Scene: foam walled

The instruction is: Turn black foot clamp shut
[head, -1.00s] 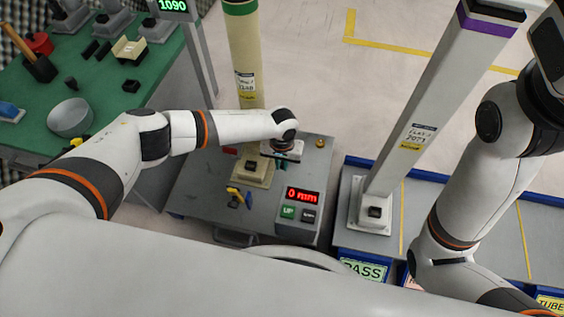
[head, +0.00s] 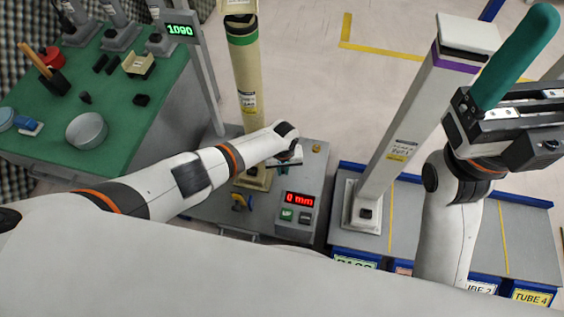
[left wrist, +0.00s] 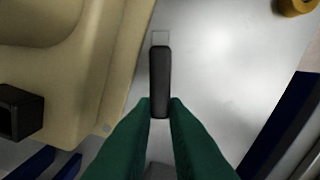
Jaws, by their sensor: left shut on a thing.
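The black foot clamp (left wrist: 160,82) shows in the left wrist view as an upright dark bar between my green fingertips, beside the cream foot of a post. My left gripper (left wrist: 160,108) is shut on its near end. In the head view my left gripper (head: 288,162) is low over the grey bench, just right of the cream post's foot (head: 252,180). The wrist hides the clamp there. My right gripper (head: 515,58) is raised at the upper right, its teal finger pointing up; its opening is not clear.
The cream post (head: 243,80) stands behind my left gripper. A control box with a red "0 mm" display (head: 300,200) is to the right. A white post (head: 415,120) stands on the blue-edged bench.

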